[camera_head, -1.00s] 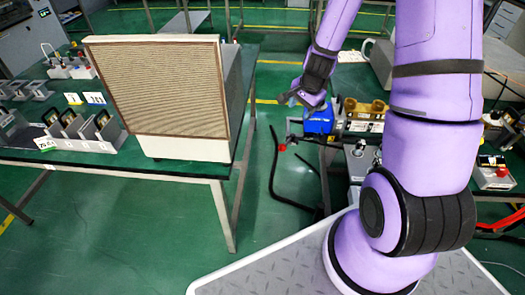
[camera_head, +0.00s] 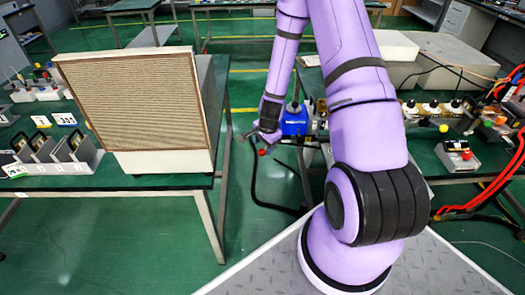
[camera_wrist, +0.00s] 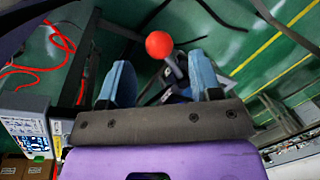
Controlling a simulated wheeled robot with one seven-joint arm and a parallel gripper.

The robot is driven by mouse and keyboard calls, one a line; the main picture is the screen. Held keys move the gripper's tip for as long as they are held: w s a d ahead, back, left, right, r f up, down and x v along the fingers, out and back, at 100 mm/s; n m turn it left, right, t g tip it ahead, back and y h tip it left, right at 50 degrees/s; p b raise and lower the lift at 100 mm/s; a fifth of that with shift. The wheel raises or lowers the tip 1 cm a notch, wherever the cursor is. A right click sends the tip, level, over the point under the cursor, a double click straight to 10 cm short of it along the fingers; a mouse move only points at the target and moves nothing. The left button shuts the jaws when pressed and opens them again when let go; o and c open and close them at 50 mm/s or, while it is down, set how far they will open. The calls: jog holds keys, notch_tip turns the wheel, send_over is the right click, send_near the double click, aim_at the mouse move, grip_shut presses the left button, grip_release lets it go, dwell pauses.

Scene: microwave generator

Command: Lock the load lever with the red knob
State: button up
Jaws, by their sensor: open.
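The red knob (camera_head: 262,152) is a small ball at the end of a dark lever, beside the bench with the blue device (camera_head: 294,120). In the wrist view, the red knob (camera_wrist: 159,45) shows large, with its lever running down behind it. My gripper (camera_head: 250,137) is just above and left of the knob in the head view. In the wrist view, my gripper (camera_wrist: 160,75) has its two blue fingers spread apart, with the knob showing beyond the gap between them. Nothing is held. Contact with the knob cannot be told. The lever's base is hidden.
A large box with a ribbed front (camera_head: 135,100) stands on the left green table, near my gripper's left.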

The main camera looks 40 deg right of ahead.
aim_at(263, 150)
jog(key=shift+w+f, duration=0.2)
jog(key=shift+f, duration=0.8)
jog(key=shift+w+f, duration=0.2)
jog(key=shift+f, duration=0.75)
grip_shut()
